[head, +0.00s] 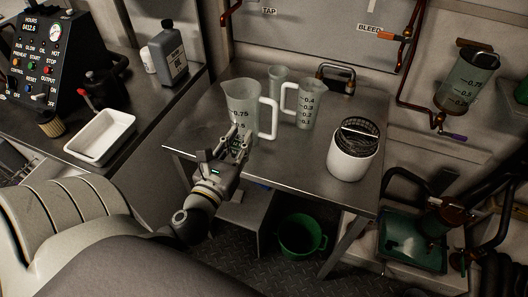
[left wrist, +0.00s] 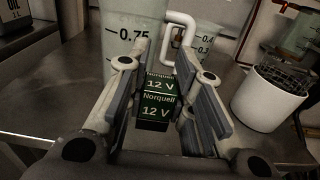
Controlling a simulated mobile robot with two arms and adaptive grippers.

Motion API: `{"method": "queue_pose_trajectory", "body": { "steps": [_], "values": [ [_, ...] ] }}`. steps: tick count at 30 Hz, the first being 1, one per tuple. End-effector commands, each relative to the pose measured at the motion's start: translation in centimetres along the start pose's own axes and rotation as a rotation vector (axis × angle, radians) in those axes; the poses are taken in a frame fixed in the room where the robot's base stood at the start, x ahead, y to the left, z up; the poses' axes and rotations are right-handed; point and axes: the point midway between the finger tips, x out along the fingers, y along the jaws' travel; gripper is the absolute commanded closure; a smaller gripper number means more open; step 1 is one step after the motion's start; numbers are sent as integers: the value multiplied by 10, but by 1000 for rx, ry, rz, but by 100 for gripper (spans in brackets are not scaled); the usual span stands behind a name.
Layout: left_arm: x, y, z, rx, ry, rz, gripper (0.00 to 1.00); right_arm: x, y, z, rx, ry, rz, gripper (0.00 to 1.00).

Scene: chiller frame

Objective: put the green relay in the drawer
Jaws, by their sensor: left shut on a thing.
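My left gripper (head: 236,142) is over the left part of the steel table, in front of the large measuring jug. In the left wrist view, its two fingers (left wrist: 160,105) are shut on the green relay (left wrist: 156,110), a dark green block with "Norquell 12 V" in white print. The relay cannot be made out in the head view. No drawer can be clearly recognised; a grey box-like part (head: 242,212) shows under the table, but I cannot tell what it is. My right gripper is not in view.
On the steel table (head: 290,165) stand a large jug (head: 241,98), two smaller vessels (head: 310,105) (head: 278,75) and a white pot with a mesh basket (head: 350,160). A white tray (head: 100,137) lies on the left counter. A green bucket (head: 301,235) stands on the floor.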

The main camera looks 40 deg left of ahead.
Motion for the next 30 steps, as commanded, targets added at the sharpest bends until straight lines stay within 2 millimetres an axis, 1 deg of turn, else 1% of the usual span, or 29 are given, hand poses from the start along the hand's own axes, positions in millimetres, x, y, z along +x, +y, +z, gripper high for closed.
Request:
{"method": "queue_pose_trajectory", "body": {
  "steps": [1,2,3,6,9,17,18,21,22,25,30],
  "values": [
    [9,-8,-3,-5,-3,2,98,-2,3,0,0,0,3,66],
    [14,-14,-6,-4,-2,1,98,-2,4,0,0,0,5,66],
    [18,-17,-22,-5,1,3,98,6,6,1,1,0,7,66],
    [28,-28,-40,-4,0,4,98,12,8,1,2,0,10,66],
    [35,-36,-50,-3,0,1,98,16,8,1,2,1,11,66],
    [44,-44,-64,-2,-1,0,98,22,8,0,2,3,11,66],
    [46,-47,-69,-3,0,0,98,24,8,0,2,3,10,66],
    [45,-46,-89,-3,3,3,98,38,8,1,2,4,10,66],
    [45,-46,-93,-3,2,3,98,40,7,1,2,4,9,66],
    [46,-46,-99,-2,1,2,98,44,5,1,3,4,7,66],
    [46,-46,-96,0,0,-1,98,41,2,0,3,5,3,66]
  ]
}}
